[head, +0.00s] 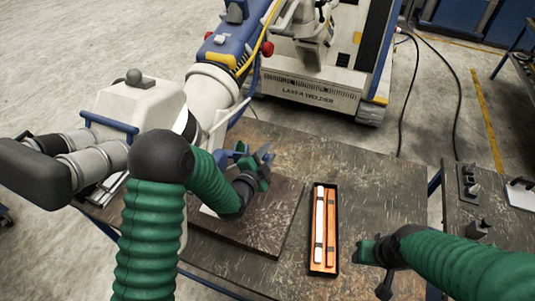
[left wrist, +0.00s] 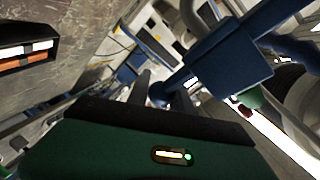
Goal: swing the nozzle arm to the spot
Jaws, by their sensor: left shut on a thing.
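The white and blue microscope (head: 215,95) of the welder leans over the work table from the upper left. Blue parts of its lower arm (head: 235,155) show beside my left gripper (head: 262,160), low over a dark board (head: 245,222). In the left wrist view, the left gripper's dark fingers (left wrist: 153,92) are shut on a blue part of the arm (left wrist: 230,62); the exact contact is partly hidden. My right gripper (head: 376,268) hangs over the right part of the table with its fingers apart and empty. I cannot make out a marked spot.
A black tray (head: 311,255) with white and orange sticks lies right of the board and also shows in the left wrist view (left wrist: 28,42). The laser welder cabinet (head: 310,88) stands behind. A side table (head: 490,215) with small fixtures is at the right.

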